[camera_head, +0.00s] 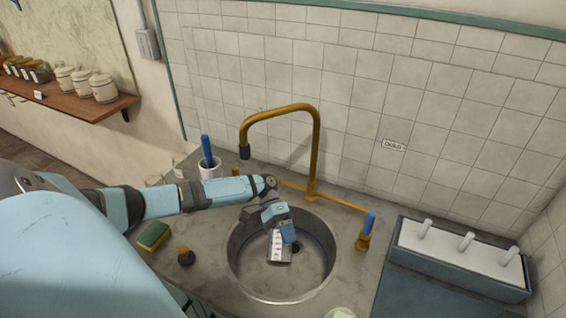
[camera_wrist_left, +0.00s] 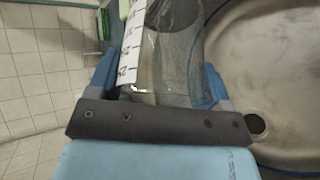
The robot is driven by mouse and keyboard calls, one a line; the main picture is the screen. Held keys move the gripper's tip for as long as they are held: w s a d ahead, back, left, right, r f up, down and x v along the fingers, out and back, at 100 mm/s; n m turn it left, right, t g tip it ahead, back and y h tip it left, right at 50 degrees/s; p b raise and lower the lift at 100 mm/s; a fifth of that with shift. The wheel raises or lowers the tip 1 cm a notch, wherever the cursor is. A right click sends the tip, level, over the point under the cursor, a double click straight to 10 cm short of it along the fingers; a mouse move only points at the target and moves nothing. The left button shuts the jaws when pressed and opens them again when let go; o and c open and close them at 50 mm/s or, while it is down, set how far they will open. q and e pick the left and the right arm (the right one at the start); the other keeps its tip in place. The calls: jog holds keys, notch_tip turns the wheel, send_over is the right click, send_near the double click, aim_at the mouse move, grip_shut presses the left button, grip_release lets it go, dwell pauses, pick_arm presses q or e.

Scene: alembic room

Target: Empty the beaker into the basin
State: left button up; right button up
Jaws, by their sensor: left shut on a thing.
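The beaker (camera_head: 280,246) is clear glass with a white scale strip, and it is tilted over the round metal basin (camera_head: 243,268). My left gripper (camera_head: 279,229) is shut on the beaker and holds it within the basin's rim, below the faucet. In the left wrist view the beaker (camera_wrist_left: 178,45) lies between the blue fingers, with the basin (camera_wrist_left: 270,60) behind it and its drain (camera_wrist_left: 255,123) at the lower right. I cannot tell whether liquid is in the beaker. My right gripper is not in view.
A brass faucet (camera_head: 318,150) arches behind the basin. A sponge (camera_head: 154,235), a dark stopper-like object (camera_head: 185,256) and a white cup (camera_head: 210,170) with a blue-handled tool stand left. A rack with white pegs (camera_head: 460,255) stands right.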

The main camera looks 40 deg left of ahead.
pick_arm(q)
jog(key=shift+r, duration=0.15)
jog(key=shift+w+f+n+g+h+b, duration=0.1)
jog(key=shift+f+n+g+h+b, duration=0.2)
jog(key=shift+f+g+h+b, duration=0.65)
jog(key=shift+w+a+r+h+b, duration=0.15)
jog(key=shift+h+b, duration=0.1)
jog(key=shift+b, duration=0.35)
jog(key=shift+r, duration=0.1)
jog(key=f+h+b, duration=0.1)
jog(key=f+n+g+h+b, duration=0.1)
jog(key=b, duration=0.1)
jog(key=shift+w+a+f+g, duration=0.15)
jog(key=shift+w+f+g, duration=0.05)
jog(key=shift+g, duration=0.05)
jog(key=shift+n+b, duration=0.3)
jog(key=shift+b, duration=0.1)
jog(key=shift+a+r+h, duration=0.1)
jog(key=shift+r+h, duration=0.1)
jog(key=shift+h, duration=0.1)
